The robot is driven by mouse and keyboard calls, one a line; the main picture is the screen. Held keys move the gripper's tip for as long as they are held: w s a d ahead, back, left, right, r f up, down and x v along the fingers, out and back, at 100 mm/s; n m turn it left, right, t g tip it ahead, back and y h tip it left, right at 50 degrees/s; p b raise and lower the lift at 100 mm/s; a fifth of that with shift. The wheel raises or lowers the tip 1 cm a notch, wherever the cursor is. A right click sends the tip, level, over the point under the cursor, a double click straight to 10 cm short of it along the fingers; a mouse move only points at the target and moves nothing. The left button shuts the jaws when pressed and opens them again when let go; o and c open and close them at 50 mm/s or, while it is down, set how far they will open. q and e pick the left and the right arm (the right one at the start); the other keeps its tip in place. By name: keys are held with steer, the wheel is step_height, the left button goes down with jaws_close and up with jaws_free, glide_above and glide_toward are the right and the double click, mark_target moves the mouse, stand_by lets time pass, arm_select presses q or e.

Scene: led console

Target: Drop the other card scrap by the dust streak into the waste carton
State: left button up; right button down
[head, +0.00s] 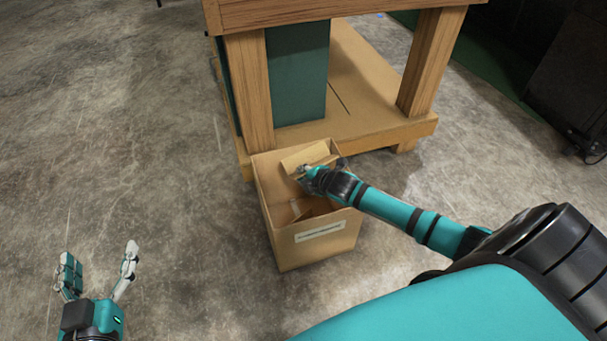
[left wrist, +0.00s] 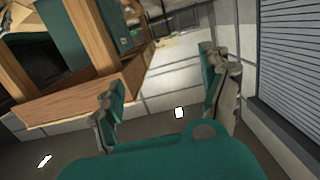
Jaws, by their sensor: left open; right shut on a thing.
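The waste carton (head: 268,225), an open brown box with a pale label, stands on the floor in front of the wooden bench. My right gripper (head: 305,170) is over its opening, shut on a tan card scrap (head: 308,156). The scrap is tilted and shows at the level of the carton's rim; its lower part is partly hidden by the fingers. Another brown piece (head: 299,208) shows inside the carton; I cannot tell whether it is a scrap or a flap. My left gripper (head: 100,256) is open and empty at the lower left, and its spread fingers show in the left wrist view (left wrist: 164,70).
The wooden bench (head: 262,95) with a low shelf stands directly behind the carton. Grey concrete floor (head: 120,130) is clear to the left. A dark cabinet (head: 570,75) is at the upper right. Small white patches (left wrist: 179,113) show in the left wrist view.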

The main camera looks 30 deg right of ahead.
steer(key=shift+f+b, duration=0.35)
steer(key=shift+f, duration=0.1)
arm_select(q)
steer(key=shift+w+d+r+t+h, duration=0.15)
steer(key=shift+r+t, duration=0.35)
steer(key=shift+r, duration=0.3)
steer(key=shift+s+d+r+t+h, duration=0.1)
steer(key=shift+r+t+h, duration=0.1)
steer(key=shift+r+t, duration=0.5)
steer(key=shift+w+d+r+t+h, duration=0.15)
steer(key=shift+r+t, duration=0.15)
steer(key=shift+r, duration=0.65)
arm_select(e)
steer(key=c, duration=1.4)
jaws_free()
steer(key=v, duration=1.2)
